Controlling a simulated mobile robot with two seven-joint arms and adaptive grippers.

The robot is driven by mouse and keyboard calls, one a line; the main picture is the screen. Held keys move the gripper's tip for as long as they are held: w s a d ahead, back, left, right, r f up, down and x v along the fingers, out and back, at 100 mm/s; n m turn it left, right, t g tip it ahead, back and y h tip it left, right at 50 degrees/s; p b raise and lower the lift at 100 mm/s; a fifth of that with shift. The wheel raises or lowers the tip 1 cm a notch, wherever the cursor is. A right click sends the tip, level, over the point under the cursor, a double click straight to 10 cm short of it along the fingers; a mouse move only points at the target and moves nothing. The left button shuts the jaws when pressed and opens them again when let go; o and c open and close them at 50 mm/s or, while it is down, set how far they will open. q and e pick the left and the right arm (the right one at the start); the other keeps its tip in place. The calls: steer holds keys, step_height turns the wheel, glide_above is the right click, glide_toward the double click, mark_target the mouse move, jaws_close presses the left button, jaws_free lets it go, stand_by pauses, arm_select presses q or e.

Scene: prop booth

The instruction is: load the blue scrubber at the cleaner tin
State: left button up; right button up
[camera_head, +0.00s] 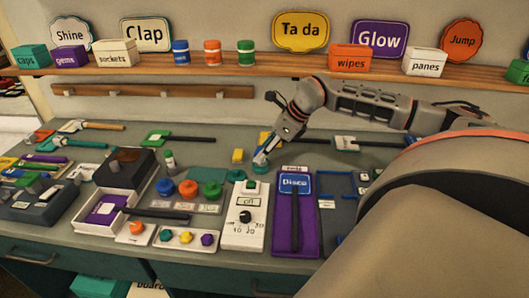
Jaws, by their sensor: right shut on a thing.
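My right gripper (276,138) reaches down from the right over the back middle of the bench. I cannot tell which item is the cleaner tin. My left gripper is not in view.
A yellow block (237,156) is just left of the held thing. A white dial panel (244,220) and purple Disco board (293,225) lie in front. An open black-lidded box (122,170) stands left. A shelf (200,66) with boxes and signs runs behind. My right arm hides the right side.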

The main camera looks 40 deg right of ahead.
steer(key=shift+r+p, duration=1.4)
steer(key=shift+r, duration=1.1)
